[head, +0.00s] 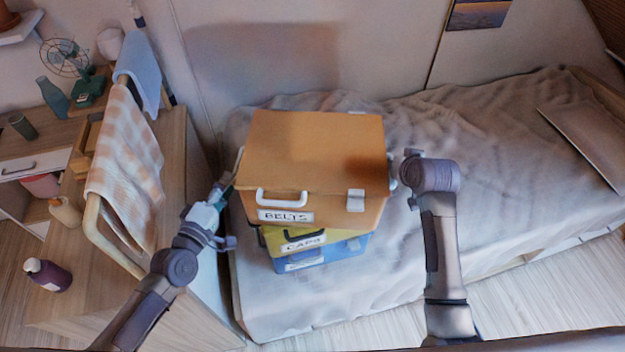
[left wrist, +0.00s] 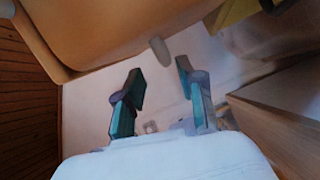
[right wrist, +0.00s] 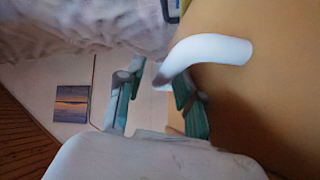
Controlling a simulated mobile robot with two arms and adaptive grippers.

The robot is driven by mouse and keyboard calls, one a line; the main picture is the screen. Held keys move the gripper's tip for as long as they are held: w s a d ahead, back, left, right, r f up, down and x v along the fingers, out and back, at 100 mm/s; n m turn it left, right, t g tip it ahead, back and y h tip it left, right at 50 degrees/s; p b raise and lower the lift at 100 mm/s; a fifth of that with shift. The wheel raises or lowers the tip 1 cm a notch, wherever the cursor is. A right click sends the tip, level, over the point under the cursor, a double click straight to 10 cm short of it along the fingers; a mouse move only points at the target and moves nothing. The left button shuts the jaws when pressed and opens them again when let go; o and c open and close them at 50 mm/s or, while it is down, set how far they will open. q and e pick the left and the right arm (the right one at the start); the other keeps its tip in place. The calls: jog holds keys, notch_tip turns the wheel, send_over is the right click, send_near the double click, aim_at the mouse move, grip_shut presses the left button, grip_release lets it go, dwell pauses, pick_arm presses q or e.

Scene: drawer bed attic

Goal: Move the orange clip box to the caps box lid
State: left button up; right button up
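The orange clip box (head: 315,150), labelled BELTS, sits on top of the yellow caps box (head: 275,242) on the bed. The caps box lid is mostly hidden under the orange box. My left gripper (head: 228,186) is at the orange box's left side. In the left wrist view its fingers (left wrist: 160,75) are apart, with the tip of a pale handle between and beyond them. My right gripper (head: 402,168) is at the orange box's right side. In the right wrist view its fingers (right wrist: 157,82) are apart, with the end of a white side handle (right wrist: 215,50) at the gap.
A blue box (head: 320,258) lies under the caps box. The bed (head: 480,150) has free room to the right of the stack. A wooden cabinet (head: 185,250) with a towel rail (head: 105,240) and a checked towel (head: 122,160) stands close on the left.

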jog(key=shift+r, duration=0.1)
pick_arm(q)
jog(key=shift+v, duration=1.05)
pick_arm(e)
jog(key=v, duration=1.1)
jog(key=shift+s+r, duration=0.25)
jog(key=shift+s, duration=0.1)
